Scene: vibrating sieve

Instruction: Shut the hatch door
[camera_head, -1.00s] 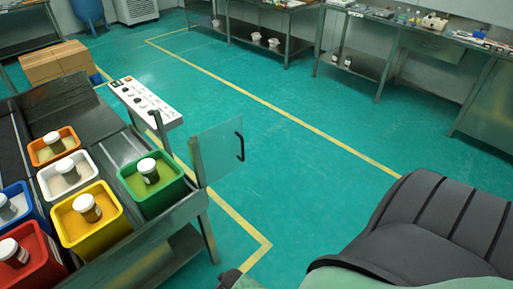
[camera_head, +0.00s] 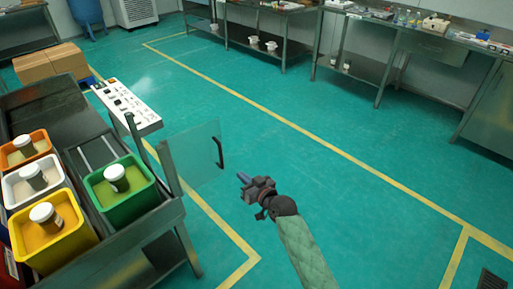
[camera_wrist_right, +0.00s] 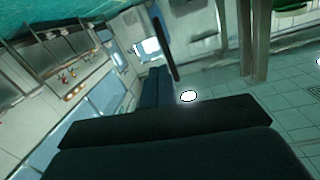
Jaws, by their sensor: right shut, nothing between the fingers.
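The hatch door (camera_head: 190,155) is a clear panel with a dark vertical handle (camera_head: 219,152) on its free edge. It stands open, swung out to the right from the metal frame of the sieve bench (camera_head: 150,232). My right gripper (camera_head: 243,178) is to the right of the door and a little below the handle, apart from it in the head view. Its fingers are shut and empty. In the right wrist view a dark bar, likely the handle (camera_wrist_right: 166,48), shows beyond the fingers (camera_wrist_right: 155,92). My left gripper is out of view.
Green (camera_head: 120,196), yellow (camera_head: 58,240), white and orange bins with lidded jars stand on the bench. A white control panel (camera_head: 127,105) is behind the door. Cardboard boxes (camera_head: 50,62) stand at the back left. The green floor to the right is clear.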

